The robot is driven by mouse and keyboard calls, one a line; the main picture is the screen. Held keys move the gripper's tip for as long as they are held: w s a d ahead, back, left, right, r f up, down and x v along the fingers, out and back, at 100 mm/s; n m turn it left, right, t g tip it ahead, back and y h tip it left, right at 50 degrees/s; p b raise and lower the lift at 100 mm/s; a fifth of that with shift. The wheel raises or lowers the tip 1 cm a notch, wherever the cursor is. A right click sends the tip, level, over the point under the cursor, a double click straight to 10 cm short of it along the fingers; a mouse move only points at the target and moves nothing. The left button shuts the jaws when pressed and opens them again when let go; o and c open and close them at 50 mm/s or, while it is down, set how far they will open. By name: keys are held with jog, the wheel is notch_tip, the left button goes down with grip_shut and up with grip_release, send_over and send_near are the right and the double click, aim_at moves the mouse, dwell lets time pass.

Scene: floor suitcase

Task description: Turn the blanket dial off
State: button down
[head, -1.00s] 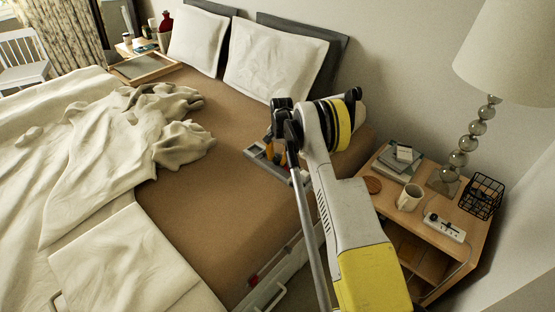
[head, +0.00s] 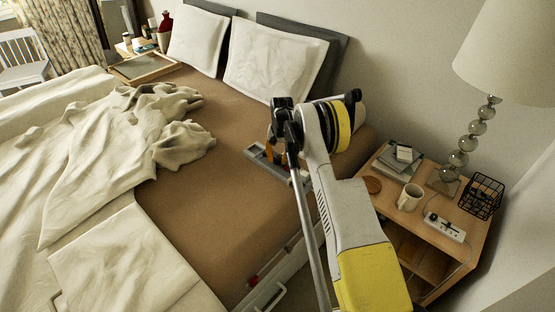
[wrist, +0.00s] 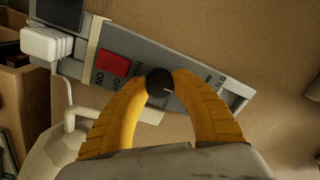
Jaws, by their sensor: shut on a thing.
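The black dial (wrist: 159,88) is a small round knob on a grey control panel (wrist: 226,87), with a pale mark on its right side. My gripper (wrist: 161,76) is shut on the dial, with one yellow finger on each side of it. In the head view the panel (head: 258,157) lies at the bed's right side, partly behind my arm, and my gripper (head: 273,148) is over it. The dial itself is hidden there. Dark lettering is partly visible around the dial, but I cannot tell which setting the mark points to.
A red switch (wrist: 112,63) and a white plug-like block (wrist: 47,43) sit left of the dial. A nightstand (head: 464,225) with a mug (head: 409,198), books, a power strip (head: 444,227) and a lamp (head: 462,158) stands to the right. A bed rail runs below.

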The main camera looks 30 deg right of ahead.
aim_at(279, 159)
jog(key=c, duration=1.3)
grip_release()
jog(key=r, duration=1.2)
jog(key=shift+s+d, duration=0.25)
jog(key=shift+d, duration=0.05)
